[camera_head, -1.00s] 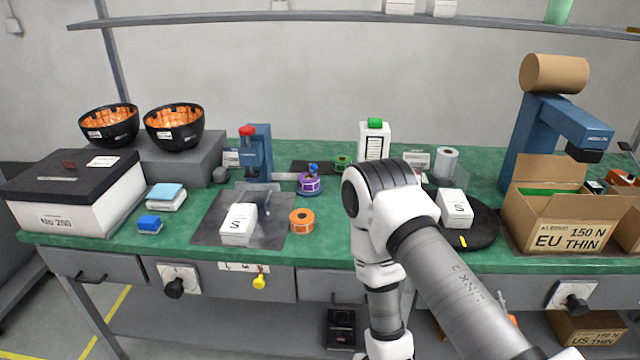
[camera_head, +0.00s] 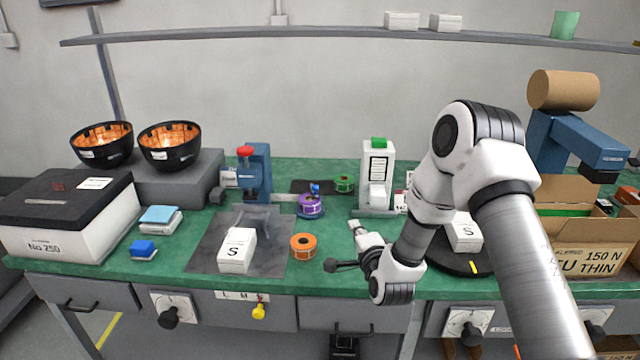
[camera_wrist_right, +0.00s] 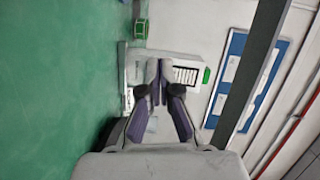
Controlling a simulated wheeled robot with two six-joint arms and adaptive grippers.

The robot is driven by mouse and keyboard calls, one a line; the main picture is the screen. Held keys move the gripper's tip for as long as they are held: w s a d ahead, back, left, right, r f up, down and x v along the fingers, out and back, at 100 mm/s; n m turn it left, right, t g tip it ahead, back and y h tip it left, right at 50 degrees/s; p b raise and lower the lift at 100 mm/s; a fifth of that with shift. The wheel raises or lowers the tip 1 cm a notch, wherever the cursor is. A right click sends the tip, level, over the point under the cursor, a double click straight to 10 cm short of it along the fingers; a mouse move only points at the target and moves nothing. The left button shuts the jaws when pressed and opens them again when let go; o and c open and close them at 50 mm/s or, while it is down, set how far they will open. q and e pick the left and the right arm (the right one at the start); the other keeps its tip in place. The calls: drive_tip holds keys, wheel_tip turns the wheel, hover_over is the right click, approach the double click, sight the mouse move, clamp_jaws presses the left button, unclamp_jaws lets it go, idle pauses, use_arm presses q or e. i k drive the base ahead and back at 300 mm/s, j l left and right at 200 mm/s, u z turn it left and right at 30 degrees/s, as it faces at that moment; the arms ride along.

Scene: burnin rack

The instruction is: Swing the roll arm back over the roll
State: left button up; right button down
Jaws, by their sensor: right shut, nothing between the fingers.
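A purple roll (camera_head: 311,206) with a small blue top piece (camera_head: 315,188) stands mid-bench. A grey bar (camera_head: 285,197) lies between it and the blue press (camera_head: 257,172). I cannot tell for sure which piece is the roll arm. My left gripper is out of view.
A white S box (camera_head: 237,250) lies on a dark mat (camera_head: 203,253). Another S box (camera_head: 465,233) on a black turntable (camera_head: 440,256) is partly behind my right arm. An open carton (camera_head: 575,246) and a blue stand (camera_head: 590,145) with a brown roll are at right.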

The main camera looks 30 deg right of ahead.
sight(314, 188)
drive_tip(key=i+l, duration=0.15)
drive_tip(key=i, duration=0.25)
drive_tip(key=i+l, duration=0.15)
drive_tip(key=i, duration=0.3)
